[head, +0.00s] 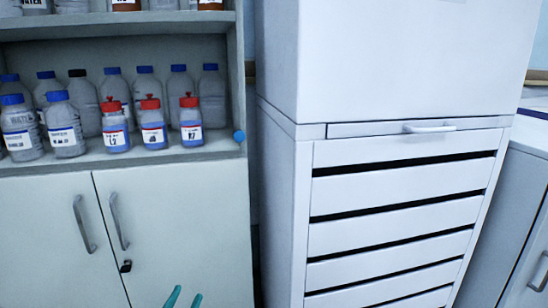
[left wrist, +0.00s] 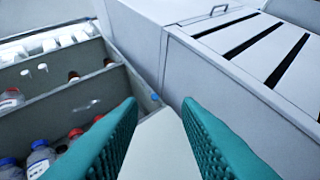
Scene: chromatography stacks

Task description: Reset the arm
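My left gripper (head: 184,298) shows as two teal fingertips at the bottom edge of the head view, in front of the lower cabinet doors. In the left wrist view its two teal ribbed fingers (left wrist: 160,120) stand apart with nothing between them. It is open and empty, clear of the shelf and the bottles. The rest of my left arm is out of the head view. My right gripper is in neither view.
A shelf cabinet (head: 172,158) at left holds several bottles, including three red-capped ones (head: 152,125). Its doors (head: 180,220) are shut. A white drawer stack (head: 400,190) stands to the right, with a grey-sided unit (head: 520,220) beyond.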

